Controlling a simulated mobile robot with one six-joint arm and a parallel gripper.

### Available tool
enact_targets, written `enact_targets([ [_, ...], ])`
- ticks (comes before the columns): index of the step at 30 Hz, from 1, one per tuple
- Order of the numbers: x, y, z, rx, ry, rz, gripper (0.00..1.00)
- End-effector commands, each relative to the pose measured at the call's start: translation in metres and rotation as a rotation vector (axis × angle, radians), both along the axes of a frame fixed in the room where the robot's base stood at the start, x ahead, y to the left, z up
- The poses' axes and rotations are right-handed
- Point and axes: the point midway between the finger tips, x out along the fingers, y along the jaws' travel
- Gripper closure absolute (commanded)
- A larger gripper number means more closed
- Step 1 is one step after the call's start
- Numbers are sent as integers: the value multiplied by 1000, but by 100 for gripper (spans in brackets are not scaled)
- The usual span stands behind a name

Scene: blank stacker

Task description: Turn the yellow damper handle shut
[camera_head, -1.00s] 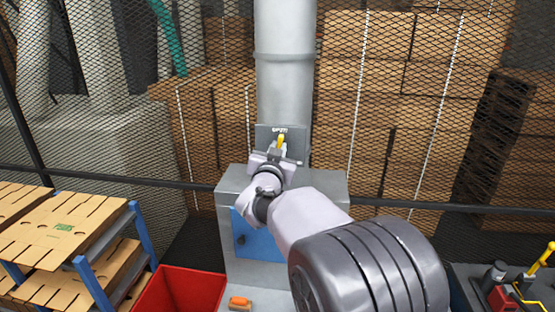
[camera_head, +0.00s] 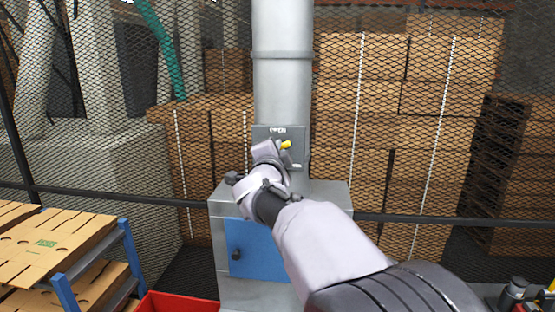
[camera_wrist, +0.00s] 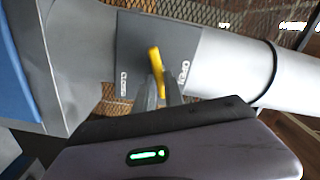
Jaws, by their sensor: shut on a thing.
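The yellow damper handle (camera_head: 286,145) sits on a dark grey plate (camera_head: 262,133) on the vertical grey duct (camera_head: 283,90). In the head view its visible end points to the right, slightly raised. In the wrist view the handle (camera_wrist: 156,60) stands out between my fingers, between the "OPEN" label (camera_wrist: 184,72) and another label, apparently "CLOSED" (camera_wrist: 124,86). My gripper (camera_wrist: 159,92) is shut on the handle, with one finger on each side. In the head view my gripper (camera_head: 281,153) is at the plate, and my wrist hides part of the plate and the handle's base.
A grey cabinet (camera_head: 232,290) with a blue door (camera_head: 254,249) stands under the duct. A mesh fence (camera_head: 400,120) runs behind it, with stacked cartons beyond. A blue rack (camera_head: 128,250) with cardboard sheets and a red bin (camera_head: 180,303) are at the lower left.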

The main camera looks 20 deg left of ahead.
Motion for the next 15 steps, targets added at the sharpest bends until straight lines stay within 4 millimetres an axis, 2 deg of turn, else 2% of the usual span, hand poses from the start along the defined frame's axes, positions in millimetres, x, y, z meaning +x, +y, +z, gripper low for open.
enact_targets([
  [6,0,0,-4,172,40,0,100],
  [15,0,-1,-4,340,80,0,100],
])
